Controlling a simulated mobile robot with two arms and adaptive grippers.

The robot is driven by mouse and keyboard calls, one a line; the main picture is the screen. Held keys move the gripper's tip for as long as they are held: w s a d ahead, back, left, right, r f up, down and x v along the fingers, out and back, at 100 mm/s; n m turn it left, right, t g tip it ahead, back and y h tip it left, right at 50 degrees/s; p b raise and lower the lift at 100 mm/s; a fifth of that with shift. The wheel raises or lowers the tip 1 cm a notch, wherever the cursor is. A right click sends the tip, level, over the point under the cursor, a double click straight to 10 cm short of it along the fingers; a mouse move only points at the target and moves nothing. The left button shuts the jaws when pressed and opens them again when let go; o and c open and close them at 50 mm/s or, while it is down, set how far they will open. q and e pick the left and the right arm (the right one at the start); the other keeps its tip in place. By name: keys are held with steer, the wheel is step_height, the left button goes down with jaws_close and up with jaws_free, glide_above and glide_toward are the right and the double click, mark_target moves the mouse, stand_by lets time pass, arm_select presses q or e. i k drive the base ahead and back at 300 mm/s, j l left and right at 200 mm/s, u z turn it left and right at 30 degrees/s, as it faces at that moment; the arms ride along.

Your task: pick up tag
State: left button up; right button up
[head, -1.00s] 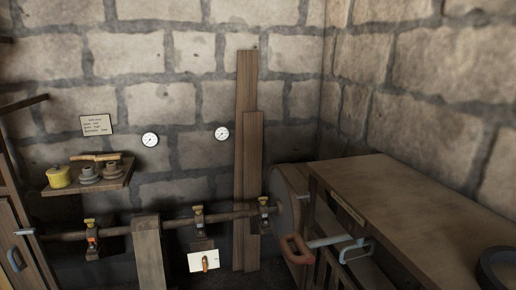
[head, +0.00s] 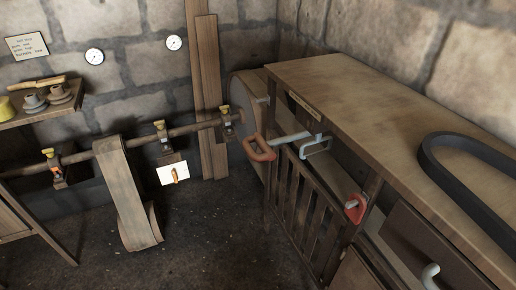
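A red piece with a pale loop (head: 355,208) hangs at the near corner post of the wooden bench and may be the tag. A white card (head: 166,174) with a small orange-brown piece on it hangs below the shaft; I cannot tell whether it counts as a tag. Neither of my grippers is in view.
The bench top (head: 350,95) carries a black belt loop (head: 440,140) at right. An orange handle (head: 258,148) and a grey-blue handle (head: 315,146) stick out beside the slatted gate (head: 305,205). A flat belt (head: 125,195) hangs from the shaft (head: 190,128). Dark floor at left centre is open.

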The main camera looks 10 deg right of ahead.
mark_target(356, 214)
steer(key=z, duration=1.1)
